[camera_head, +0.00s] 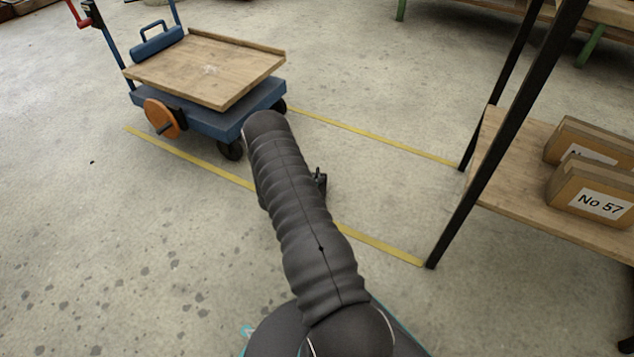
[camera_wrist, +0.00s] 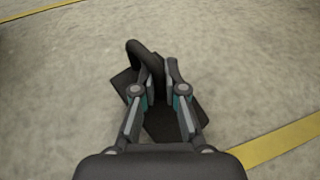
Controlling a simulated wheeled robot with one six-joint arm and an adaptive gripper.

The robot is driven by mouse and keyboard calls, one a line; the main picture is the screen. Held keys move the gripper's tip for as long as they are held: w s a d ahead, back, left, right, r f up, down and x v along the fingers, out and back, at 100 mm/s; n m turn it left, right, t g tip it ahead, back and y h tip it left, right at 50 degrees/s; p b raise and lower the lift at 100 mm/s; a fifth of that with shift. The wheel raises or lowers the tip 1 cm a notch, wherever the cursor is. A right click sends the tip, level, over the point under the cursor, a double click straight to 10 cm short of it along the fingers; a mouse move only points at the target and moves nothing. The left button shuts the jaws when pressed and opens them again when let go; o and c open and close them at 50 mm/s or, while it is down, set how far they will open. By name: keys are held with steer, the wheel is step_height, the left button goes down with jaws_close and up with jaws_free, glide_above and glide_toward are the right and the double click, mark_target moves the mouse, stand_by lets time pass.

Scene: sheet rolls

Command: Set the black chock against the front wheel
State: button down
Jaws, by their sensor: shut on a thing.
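The black chock (camera_wrist: 164,124) shows in the wrist view, with a curved handle rising from it. My gripper (camera_wrist: 160,84) is shut on the chock's handle, one finger on each side. The chock is over or on the bare floor near a yellow line; I cannot tell whether it touches the floor. In the head view my arm hides most of the gripper and chock; only a small dark part shows right of the arm. The blue cart (camera_head: 212,118) stands at the upper left. Its dark near wheel (camera_head: 231,150) and another wheel (camera_head: 280,105) show, apart from the chock.
Yellow floor lines (camera_head: 190,158) run either side of a lane from the cart towards a dark-legged shelf (camera_head: 500,170) at the right. Boxes (camera_head: 592,190) labelled "No 57" lie on the shelf. An orange disc (camera_head: 160,118) is on the cart's side. The floor at left is clear.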

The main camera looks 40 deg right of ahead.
steer(key=shift+f, duration=0.35)
steer(key=shift+f, duration=0.15)
steer(key=c, duration=1.2)
jaws_free()
steer(key=shift+c, duration=0.2)
